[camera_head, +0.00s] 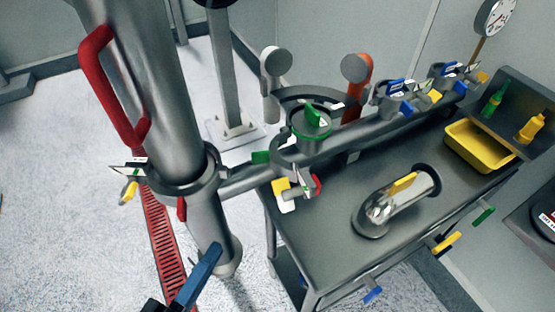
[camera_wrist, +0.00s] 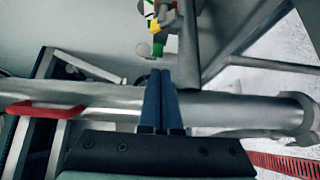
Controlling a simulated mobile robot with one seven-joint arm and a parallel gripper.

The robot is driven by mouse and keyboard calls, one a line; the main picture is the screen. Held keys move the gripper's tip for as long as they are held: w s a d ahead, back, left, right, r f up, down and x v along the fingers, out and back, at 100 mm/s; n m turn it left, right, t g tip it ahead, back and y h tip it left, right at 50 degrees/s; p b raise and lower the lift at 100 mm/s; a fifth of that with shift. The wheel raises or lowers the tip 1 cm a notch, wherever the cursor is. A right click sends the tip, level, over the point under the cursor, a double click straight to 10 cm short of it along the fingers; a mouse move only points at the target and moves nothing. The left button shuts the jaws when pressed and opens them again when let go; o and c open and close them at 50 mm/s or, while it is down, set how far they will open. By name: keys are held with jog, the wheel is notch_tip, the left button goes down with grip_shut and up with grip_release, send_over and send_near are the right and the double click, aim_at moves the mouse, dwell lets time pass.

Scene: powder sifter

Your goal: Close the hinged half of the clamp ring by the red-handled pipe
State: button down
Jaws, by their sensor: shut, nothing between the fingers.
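The red-handled pipe (camera_head: 160,75) is a thick grey tube at the left, with a red handle (camera_head: 98,85). A dark grey clamp ring (camera_head: 213,175) surrounds its lower part; a white-and-black piece with a yellow tab (camera_head: 129,191) juts out left, and a small red tab (camera_head: 182,208) hangs in front. I cannot tell exactly how far its hinged half stands open. My gripper (camera_head: 213,253) has blue fingers, shut and empty, below the ring in front of the pipe's lower end. In the wrist view the fingers (camera_wrist: 161,75) overlap the pipe (camera_wrist: 105,98); the handle (camera_wrist: 45,108) shows left.
The table holds a bent metal pipe (camera_head: 395,205) and a yellow tray (camera_head: 478,148). Coloured handles project from its front. A red grating (camera_head: 160,235) lies in the floor.

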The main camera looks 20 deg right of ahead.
jog(key=s+d+p+x, duration=0.1)
jog(key=s+p+x, duration=0.1)
jog(key=x, duration=0.9)
jog(key=shift+w+d+r+p, duration=0.2)
jog(key=shift+d+r+p, duration=0.05)
jog(key=shift+d+p, duration=0.4)
jog(key=shift+s+d, duration=0.1)
